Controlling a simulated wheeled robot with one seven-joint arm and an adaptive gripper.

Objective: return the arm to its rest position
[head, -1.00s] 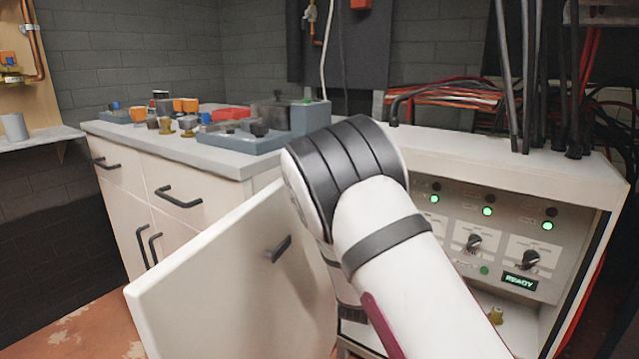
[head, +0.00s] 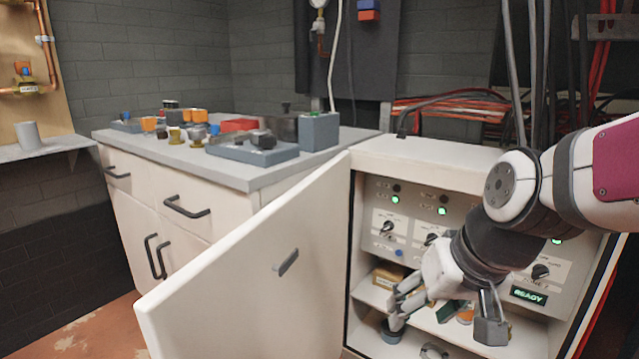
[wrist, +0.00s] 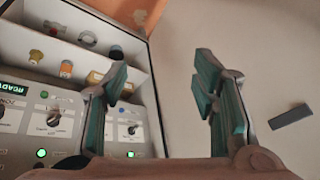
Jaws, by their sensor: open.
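My gripper (head: 442,329) is in front of the open white cabinet at the right in the head view, with my arm coming in from the right edge. In the wrist view my gripper (wrist: 160,90) has its two teal-padded fingers spread wide, with nothing between them. The fingers are near the cabinet's shelves and control panel (wrist: 40,118). I cannot tell how far the fingertips are from the shelf items.
The cabinet door (head: 235,270) stands open to the left of my gripper. Shelves hold small parts, including a wooden-coloured box (head: 388,278). The panel's READY display (head: 528,296) is lit. A counter (head: 265,180) with fittings stands at left. Cables (head: 520,70) hang at right.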

